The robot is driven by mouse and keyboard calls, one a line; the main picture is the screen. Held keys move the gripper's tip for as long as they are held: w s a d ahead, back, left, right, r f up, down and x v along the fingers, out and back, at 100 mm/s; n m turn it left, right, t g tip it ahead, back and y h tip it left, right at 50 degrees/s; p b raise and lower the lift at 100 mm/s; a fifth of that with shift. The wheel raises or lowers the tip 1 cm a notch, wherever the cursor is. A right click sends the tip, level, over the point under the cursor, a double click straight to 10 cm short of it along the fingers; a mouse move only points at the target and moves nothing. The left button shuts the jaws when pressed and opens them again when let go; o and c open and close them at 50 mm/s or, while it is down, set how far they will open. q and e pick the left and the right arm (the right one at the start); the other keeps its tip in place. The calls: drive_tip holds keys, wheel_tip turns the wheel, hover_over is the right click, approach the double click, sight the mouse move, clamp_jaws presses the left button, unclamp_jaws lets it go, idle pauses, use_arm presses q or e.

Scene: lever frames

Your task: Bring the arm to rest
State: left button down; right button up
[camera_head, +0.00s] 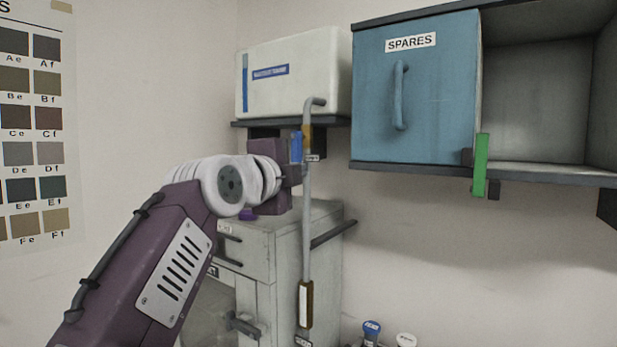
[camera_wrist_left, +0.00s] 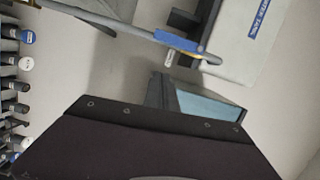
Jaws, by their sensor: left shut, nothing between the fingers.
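My left arm (camera_head: 165,255) reaches up from the lower left in the head view. Its gripper (camera_head: 294,176) is shut and empty, close beside a grey vertical pipe (camera_head: 307,230); I cannot tell whether they touch. A blue lever (camera_head: 296,147) sits on the pipe just above the gripper, with a small tag beside it. The blue lever (camera_wrist_left: 179,42) also shows in the left wrist view, beyond the dark gripper body. My right gripper is in neither view.
A white tank (camera_head: 300,75) stands on a dark shelf behind the pipe. A blue SPARES door (camera_head: 420,95) is at right, with a green bar (camera_head: 480,165) at its lower edge. A grey cabinet (camera_head: 260,250) stands below. Open wall lies under the right shelf.

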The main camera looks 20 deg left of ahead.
use_arm(q)
wheel_tip(320, 180, down, 36)
drive_tip(key=d+n+g+p, duration=0.15)
drive_tip(key=n+g, duration=0.25)
drive_tip(key=g, duration=0.5)
drive_tip(key=s+a+f+n+g+y, duration=0.1)
drive_tip(key=s+f+n+g, duration=0.6)
drive_tip(key=s+f+n, duration=0.7)
drive_tip(key=s+f, duration=0.8)
drive_tip(key=f, duration=0.1)
drive_tip(key=shift+s+n+g+y, duration=0.3)
drive_tip(key=shift+s, duration=0.1)
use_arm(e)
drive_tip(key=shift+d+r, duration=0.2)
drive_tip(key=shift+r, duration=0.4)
use_arm(q)
drive_tip(key=shift+a, duration=0.1)
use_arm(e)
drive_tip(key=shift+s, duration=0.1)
